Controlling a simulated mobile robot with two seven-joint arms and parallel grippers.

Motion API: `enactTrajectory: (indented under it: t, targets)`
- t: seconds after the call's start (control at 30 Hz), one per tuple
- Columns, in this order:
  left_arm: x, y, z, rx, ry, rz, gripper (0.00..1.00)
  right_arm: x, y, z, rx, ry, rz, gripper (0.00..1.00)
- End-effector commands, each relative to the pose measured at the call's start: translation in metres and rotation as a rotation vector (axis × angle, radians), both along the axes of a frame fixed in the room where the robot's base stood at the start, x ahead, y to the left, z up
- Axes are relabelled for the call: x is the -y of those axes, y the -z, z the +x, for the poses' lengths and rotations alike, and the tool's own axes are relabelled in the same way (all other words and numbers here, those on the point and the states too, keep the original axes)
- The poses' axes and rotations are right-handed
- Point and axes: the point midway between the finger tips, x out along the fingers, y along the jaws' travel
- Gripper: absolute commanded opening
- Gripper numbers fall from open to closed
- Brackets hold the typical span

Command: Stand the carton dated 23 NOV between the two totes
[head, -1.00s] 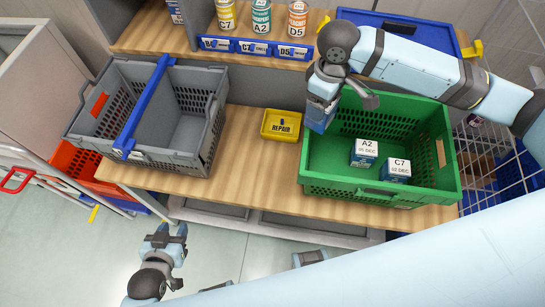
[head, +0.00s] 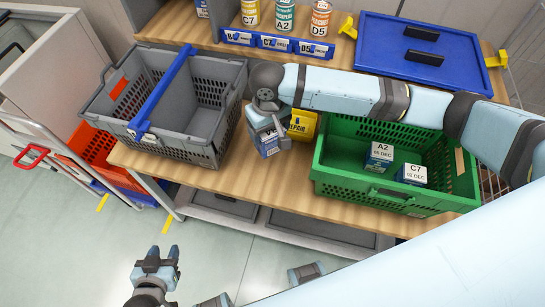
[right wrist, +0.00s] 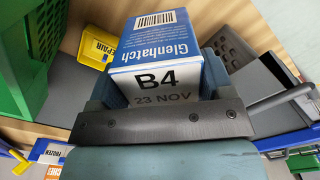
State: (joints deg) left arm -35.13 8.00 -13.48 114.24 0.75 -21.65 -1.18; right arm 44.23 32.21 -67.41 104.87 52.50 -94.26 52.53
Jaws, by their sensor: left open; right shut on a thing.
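The carton marked B4, 23 NOV (right wrist: 160,80) is blue and white and is held in my right gripper (right wrist: 158,100). In the head view the carton (head: 264,135) is over the wooden bench between the grey tote (head: 208,150) and the green tote (head: 385,197), partly hidden by my right gripper (head: 273,118). I cannot tell whether its base touches the bench. The green tote (right wrist: 22,60) and grey tote (right wrist: 285,85) also show in the right wrist view. My left gripper (head: 162,255) is open and empty, low over the floor in front of the bench.
A yellow REPAIR bin (head: 301,126) stands close beside the carton. Cartons A2 (head: 380,155) and C7 (head: 412,174) are in the green tote. Bare bench (head: 245,180) lies in front of the carton.

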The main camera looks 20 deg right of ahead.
Motion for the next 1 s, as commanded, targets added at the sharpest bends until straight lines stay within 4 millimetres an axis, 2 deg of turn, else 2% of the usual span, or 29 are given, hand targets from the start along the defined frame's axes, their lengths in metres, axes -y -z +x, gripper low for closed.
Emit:
enactTrajectory:
  t: [0.03, 0.2, 0.33, 0.57, 0.83, 1.0]
  targets:
    - [0.000, -0.001, 0.001, 0.003, 0.000, -0.001, 0.43, 0.000, 0.015, 0.000, -0.003, 0.000, -0.003, 0.42]
    - [0.000, -0.001, 0.001, 0.005, 0.000, -0.001, 0.43, 0.000, 0.059, -0.001, -0.002, -0.002, -0.001, 0.42]
    - [0.000, -0.001, 0.001, 0.004, 0.000, -0.001, 0.43, 0.000, 0.085, 0.000, -0.001, -0.001, -0.001, 0.42]
    - [0.000, 0.001, 0.000, 0.000, 0.000, 0.000, 0.43, 0.000, 0.103, 0.000, 0.002, -0.002, 0.000, 0.42]
    - [0.000, 0.004, -0.001, -0.004, 0.000, 0.001, 0.43, -0.001, 0.139, 0.000, 0.000, -0.003, 0.000, 0.42]
    - [0.000, 0.004, -0.001, -0.004, 0.000, 0.001, 0.43, 0.000, 0.142, 0.000, 0.002, -0.003, 0.001, 0.42]
